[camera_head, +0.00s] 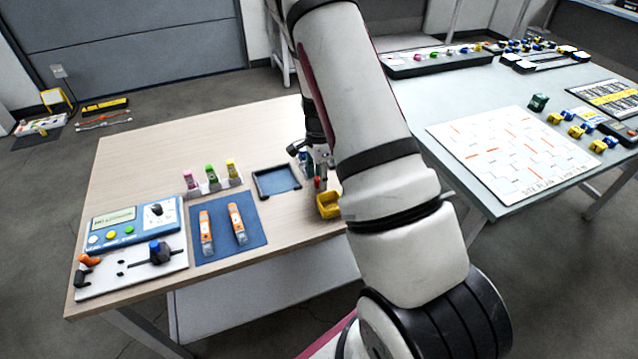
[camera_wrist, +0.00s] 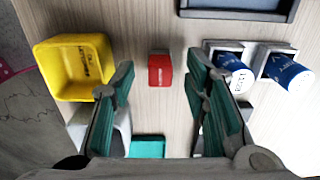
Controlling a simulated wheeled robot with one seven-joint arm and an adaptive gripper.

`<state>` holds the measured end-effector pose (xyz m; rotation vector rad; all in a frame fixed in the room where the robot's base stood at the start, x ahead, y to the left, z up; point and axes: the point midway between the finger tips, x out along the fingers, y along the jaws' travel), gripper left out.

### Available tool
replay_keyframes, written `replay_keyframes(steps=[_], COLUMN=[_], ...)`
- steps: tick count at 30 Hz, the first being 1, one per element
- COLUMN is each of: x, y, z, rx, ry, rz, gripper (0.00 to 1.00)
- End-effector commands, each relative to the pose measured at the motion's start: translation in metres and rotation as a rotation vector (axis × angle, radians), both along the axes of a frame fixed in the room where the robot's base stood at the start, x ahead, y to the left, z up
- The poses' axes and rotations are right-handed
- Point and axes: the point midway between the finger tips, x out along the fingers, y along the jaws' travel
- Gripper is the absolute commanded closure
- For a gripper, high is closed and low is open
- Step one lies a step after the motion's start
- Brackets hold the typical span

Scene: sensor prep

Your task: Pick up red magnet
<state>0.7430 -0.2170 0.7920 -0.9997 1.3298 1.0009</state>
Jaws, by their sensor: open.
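The red magnet (camera_wrist: 160,69) is a small red block standing on the wooden table, upper middle in the wrist view. My gripper (camera_wrist: 159,77) is open, with one teal-padded finger to the left of the magnet and one to the right. A gap shows between the magnet and each finger, and nothing is held. In the head view, my arm hides much of the gripper, and a small red thing shows beneath it, too small to identify surely.
A yellow bin (camera_wrist: 76,66) stands left of the magnet. Blue-and-white cylinders (camera_wrist: 229,66) in pale holders stand to the right. A teal block (camera_wrist: 147,147) lies nearer, between the fingers. A dark-rimmed tray (camera_head: 277,181) and orange items on a blue mat (camera_head: 222,239) lie farther left.

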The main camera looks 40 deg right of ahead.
Motion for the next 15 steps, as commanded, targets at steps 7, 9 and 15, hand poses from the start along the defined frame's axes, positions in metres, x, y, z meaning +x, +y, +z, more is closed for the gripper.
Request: replay_keyframes(steps=[7,9,15], x=[0.000,0.001,0.000], y=[0.000,0.000,0.000], z=[-0.020,-0.020,-0.020], rx=[0.001,0.001,0.001], ry=[-0.001,-0.001,-0.001], rz=[0.000,0.000,0.000], gripper=[0.58,0.58,0.76])
